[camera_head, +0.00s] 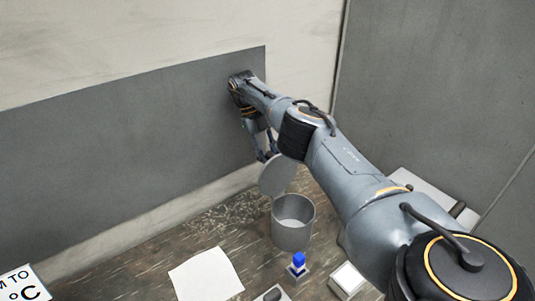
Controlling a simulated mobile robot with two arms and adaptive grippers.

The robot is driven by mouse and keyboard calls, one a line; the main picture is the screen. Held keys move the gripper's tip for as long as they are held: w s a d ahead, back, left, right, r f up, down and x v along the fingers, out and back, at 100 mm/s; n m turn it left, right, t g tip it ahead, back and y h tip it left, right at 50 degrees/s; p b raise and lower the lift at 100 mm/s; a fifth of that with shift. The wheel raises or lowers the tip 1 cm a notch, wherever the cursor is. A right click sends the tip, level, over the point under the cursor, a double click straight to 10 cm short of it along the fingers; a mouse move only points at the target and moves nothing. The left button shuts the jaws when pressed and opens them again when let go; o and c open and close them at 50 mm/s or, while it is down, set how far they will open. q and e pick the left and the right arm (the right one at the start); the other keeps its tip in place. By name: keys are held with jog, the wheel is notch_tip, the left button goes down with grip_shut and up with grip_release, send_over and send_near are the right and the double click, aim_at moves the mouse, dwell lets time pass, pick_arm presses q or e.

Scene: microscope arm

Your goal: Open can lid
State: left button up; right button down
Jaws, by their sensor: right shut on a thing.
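The can (291,236) is a grey open-topped cylinder standing upright on the table, and its pale inside shows. Its round grey lid (277,176) is tilted up steeply above the can's back left rim. Whether the lid still touches the rim is hard to tell. My right gripper (267,156) is at the upper edge of the lid, pointing down, and is shut on the lid. Its fingertips are small and partly hidden by the lid and arm. My left gripper is not in view.
A white sheet (206,276) lies left of the can. A small blue-topped item (298,263) and a white box (348,279) stand in front of it. A printed sign (22,285) is at the lower left. A grey wall panel (130,150) rises behind.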

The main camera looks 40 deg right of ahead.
jog(key=shift+a+f, duration=0.1)
jog(key=c, duration=1.1)
grip_release()
jog(key=shift+w+a, duration=0.1)
jog(key=shift+r, duration=0.2)
jog(key=shift+r, duration=4.9)
